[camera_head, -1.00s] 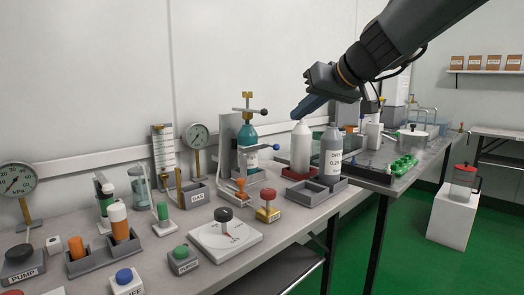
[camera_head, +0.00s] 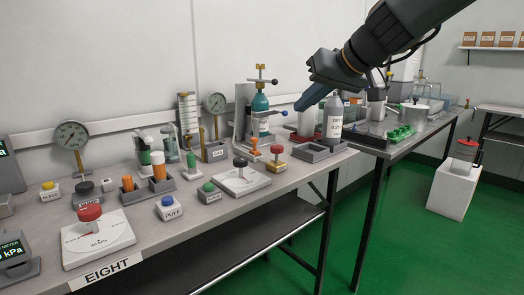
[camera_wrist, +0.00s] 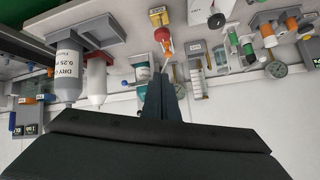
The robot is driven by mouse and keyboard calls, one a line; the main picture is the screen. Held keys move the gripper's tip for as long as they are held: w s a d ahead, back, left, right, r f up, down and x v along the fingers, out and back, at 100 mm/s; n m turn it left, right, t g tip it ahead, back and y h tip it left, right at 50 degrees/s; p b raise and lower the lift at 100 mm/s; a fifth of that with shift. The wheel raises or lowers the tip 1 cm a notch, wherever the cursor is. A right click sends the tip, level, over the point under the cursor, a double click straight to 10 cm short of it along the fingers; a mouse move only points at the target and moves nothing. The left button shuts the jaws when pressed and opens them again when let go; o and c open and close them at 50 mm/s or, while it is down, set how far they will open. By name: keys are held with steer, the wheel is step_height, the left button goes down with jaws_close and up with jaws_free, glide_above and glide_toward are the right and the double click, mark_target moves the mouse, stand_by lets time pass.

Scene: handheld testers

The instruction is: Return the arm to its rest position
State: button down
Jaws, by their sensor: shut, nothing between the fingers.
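My gripper (camera_head: 303,103) is in the upper right of the head view, raised above the bench and pointing left and down. Its fingers are shut with nothing between them. It is in front of the white bottle, part of which it hides, and just right of the teal bottle (camera_head: 260,104) in its stand. In the wrist view, the closed fingers (camera_wrist: 160,82) show in the middle, with the bench upside down behind them.
The bench (camera_head: 215,212) holds gauges, knobs and testers, including a red-knobbed dial (camera_head: 98,240). A grey rack (camera_head: 318,152) sits at its right end. A second table with green items (camera_head: 400,132) stands behind. A white block (camera_head: 453,190) is on the green floor (camera_head: 400,240).

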steer(key=s+a+f+g, duration=0.2)
steer(key=s+a+f, duration=0.2)
steer(key=s+f, duration=0.15)
steer(key=s+a+f+n+g+h, duration=0.1)
steer(key=s+a+f+g, duration=0.2)
steer(key=f, duration=0.4)
steer(key=s+a+f+g, duration=0.1)
steer(key=s+a+f, duration=0.3)
steer(key=s+f, duration=0.2)
steer(key=s+d+f+n+g+h, duration=0.1)
steer(key=s+f+n+g+h, duration=0.2)
steer(key=s+f, duration=1.2)
steer(key=s+d+r+m+h+p, duration=0.1)
steer(key=d+r+m+p, duration=0.2)
steer(key=d+r+p, duration=0.6)
steer(key=s+d+r+m+p, duration=0.1)
steer(key=d+r+m+p, duration=0.3)
steer(key=d+r+p, duration=0.6)
step_height(320, 180, up, 7)
steer(key=p, duration=0.7)
steer(key=shift+h, duration=0.4)
